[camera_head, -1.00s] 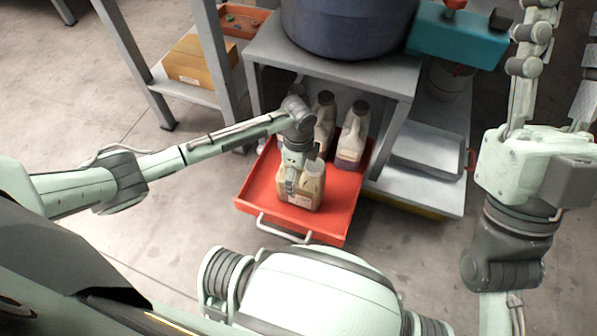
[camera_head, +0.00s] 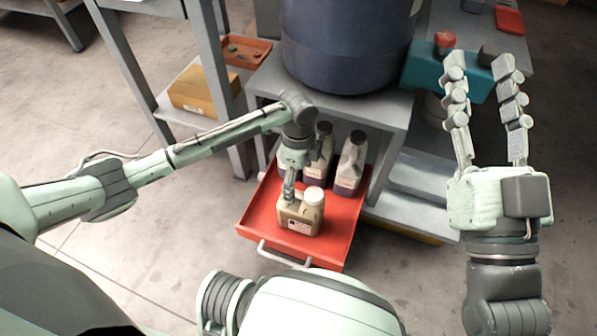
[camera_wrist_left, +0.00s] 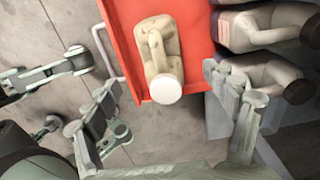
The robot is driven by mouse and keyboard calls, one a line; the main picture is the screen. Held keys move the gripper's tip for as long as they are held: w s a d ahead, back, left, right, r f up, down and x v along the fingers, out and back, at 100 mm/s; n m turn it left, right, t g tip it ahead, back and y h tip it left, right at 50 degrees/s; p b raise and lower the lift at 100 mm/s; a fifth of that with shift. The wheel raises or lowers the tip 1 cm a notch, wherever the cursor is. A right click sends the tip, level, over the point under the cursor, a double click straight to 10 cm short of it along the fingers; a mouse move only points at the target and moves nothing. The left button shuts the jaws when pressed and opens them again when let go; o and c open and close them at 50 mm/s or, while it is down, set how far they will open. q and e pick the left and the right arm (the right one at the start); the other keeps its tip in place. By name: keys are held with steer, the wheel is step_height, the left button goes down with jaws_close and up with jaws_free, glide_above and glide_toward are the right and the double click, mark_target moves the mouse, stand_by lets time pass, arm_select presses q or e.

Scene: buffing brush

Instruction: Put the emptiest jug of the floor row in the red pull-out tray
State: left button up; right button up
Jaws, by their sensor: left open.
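A tan jug with a white cap (camera_head: 302,216) stands upright in the red pull-out tray (camera_head: 335,232). It also shows in the left wrist view (camera_wrist_left: 158,45). My left gripper (camera_head: 289,185) is just above and behind this jug. In the wrist view its fingers (camera_wrist_left: 165,105) are spread wide, with the jug's capped end between and beyond them. Two pale jugs with dark caps, one on the right (camera_head: 350,165) and one in the middle (camera_head: 320,158), stand behind the tan jug; dark liquid shows low in the right one. My left gripper partly hides another behind it. My right gripper (camera_head: 480,65) is open and empty.
A grey stand (camera_head: 385,105) carrying a large blue drum (camera_head: 345,45) rises over the jugs. A cardboard box (camera_head: 203,90) lies on a shelf at left. A grey low shelf (camera_head: 415,205) is right of the tray. The floor left of the tray is clear.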

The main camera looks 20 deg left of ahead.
arm_select(q)
steer(key=shift+r, duration=0.4)
steer(key=d+r+n+t+h, duration=0.1)
steer(key=d+n+t+h, duration=0.2)
steer(key=d, duration=0.8)
steer(key=d+r+n+t+h, duration=0.3)
steer(key=d+r+t+h, duration=0.35)
steer(key=r, duration=0.65)
steer(key=s+a+r+n+t, duration=0.2)
steer(key=a+r+n+t, duration=0.1)
steer(key=r, duration=0.5)
steer(key=s+a+r+n+t+y, duration=0.1)
steer(key=s+a+r+n+t, duration=0.1)
steer(key=r, duration=0.7)
steer(key=s+a+r+n+t, duration=0.3)
steer(key=a+r+n+t, duration=0.1)
steer(key=r+t, duration=0.3)
steer(key=shift+a+r+y, duration=0.35)
steer(key=shift+a+r, duration=0.35)
steer(key=shift+a, duration=0.05)
